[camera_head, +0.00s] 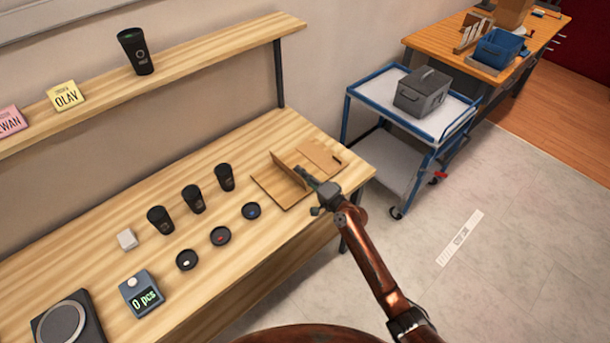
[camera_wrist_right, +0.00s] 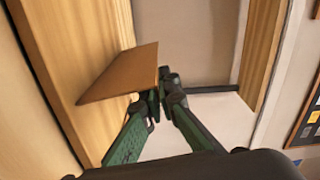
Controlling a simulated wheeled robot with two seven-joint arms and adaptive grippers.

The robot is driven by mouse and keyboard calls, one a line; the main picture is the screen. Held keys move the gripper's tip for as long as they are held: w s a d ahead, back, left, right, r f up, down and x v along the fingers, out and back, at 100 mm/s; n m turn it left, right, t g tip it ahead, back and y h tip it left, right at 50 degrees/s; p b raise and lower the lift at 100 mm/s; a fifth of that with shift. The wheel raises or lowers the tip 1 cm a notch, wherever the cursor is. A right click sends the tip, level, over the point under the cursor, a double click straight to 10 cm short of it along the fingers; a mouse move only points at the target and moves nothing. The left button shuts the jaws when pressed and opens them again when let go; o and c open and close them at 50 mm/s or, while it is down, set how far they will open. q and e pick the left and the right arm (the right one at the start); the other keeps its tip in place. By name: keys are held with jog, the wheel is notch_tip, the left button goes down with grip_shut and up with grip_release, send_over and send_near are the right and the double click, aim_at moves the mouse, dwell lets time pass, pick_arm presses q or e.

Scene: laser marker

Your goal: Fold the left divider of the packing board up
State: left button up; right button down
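The packing board (camera_head: 268,183) lies near the right end of the wooden table. One thin wooden divider (camera_head: 289,172) stands raised from it, leaning somewhat to the left; I take it for the left divider. Another panel (camera_head: 320,156) lies flat on the right side. My right gripper (camera_head: 301,174) is at the near end of the raised divider, on its right. In the right wrist view, the brown panel (camera_wrist_right: 122,73) rises beside the green fingers (camera_wrist_right: 160,98). The fingertips are close together and look shut, against or very near the panel's edge. My left gripper is out of view.
Three black cups (camera_head: 193,199) and three small dark dishes (camera_head: 220,236) stand left of the board. A counting scale (camera_head: 141,294) is at the lower left. A blue cart (camera_head: 385,104) with a grey box (camera_head: 423,91) stands beyond the table's right end.

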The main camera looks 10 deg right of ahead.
jog(key=shift+w+d+m, duration=0.3)
jog(key=shift+d+m, duration=0.05)
jog(key=shift+m, duration=0.45)
jog(key=c, duration=2.2)
grip_release()
jog(key=shift+d, duration=0.1)
jog(key=shift+f, duration=0.1)
jog(key=v, duration=1.2)
